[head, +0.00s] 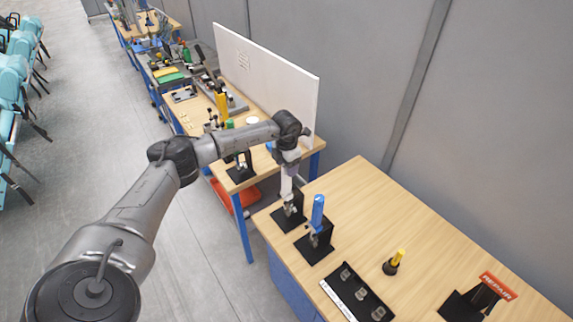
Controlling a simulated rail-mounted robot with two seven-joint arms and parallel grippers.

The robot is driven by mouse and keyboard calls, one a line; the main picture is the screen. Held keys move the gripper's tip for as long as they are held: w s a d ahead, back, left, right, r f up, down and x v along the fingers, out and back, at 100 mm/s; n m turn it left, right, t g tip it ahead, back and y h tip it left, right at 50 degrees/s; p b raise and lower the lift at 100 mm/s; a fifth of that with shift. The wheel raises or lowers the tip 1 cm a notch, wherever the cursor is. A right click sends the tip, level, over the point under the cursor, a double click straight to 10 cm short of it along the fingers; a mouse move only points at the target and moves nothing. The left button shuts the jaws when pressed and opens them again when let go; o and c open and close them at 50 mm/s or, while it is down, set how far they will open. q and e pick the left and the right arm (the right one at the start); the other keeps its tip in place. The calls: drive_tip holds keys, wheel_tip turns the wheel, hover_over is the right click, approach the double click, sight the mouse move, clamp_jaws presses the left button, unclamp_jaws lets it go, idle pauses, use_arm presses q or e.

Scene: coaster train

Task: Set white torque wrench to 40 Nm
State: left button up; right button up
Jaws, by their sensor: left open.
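The white torque wrench (286,187) stands upright in a black stand (284,221) at the near table's left end. My left gripper (291,172) points down at the top of the white wrench and is open. The gripper partly hides the wrench's upper end, and I cannot tell whether the fingers touch it. A blue-handled wrench (317,211) stands upright in a second black stand (312,252) just to the right. The scale on the white wrench is too small to read. My right gripper is not in view.
The wooden table (370,200) is clear behind the wrenches. A black tray (353,292) with several small parts, a yellow-handled tool (397,258) and a red REPAIR sign (498,287) stand to the right. A white panel (270,80) rises behind the farther bench.

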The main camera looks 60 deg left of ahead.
use_arm(q)
drive_tip(key=c, duration=0.9)
drive_tip(key=m+b, duration=0.1)
drive_tip(key=m, duration=0.1)
drive_tip(key=shift+m, duration=0.4)
drive_tip(key=m+b, duration=0.2)
drive_tip(key=m, duration=0.2)
drive_tip(key=m+b, duration=0.1)
drive_tip(key=m, duration=0.3)
drive_tip(key=shift+m, duration=0.4)
drive_tip(key=shift+m+b, duration=0.35)
drive_tip(key=shift+m, duration=1.85)
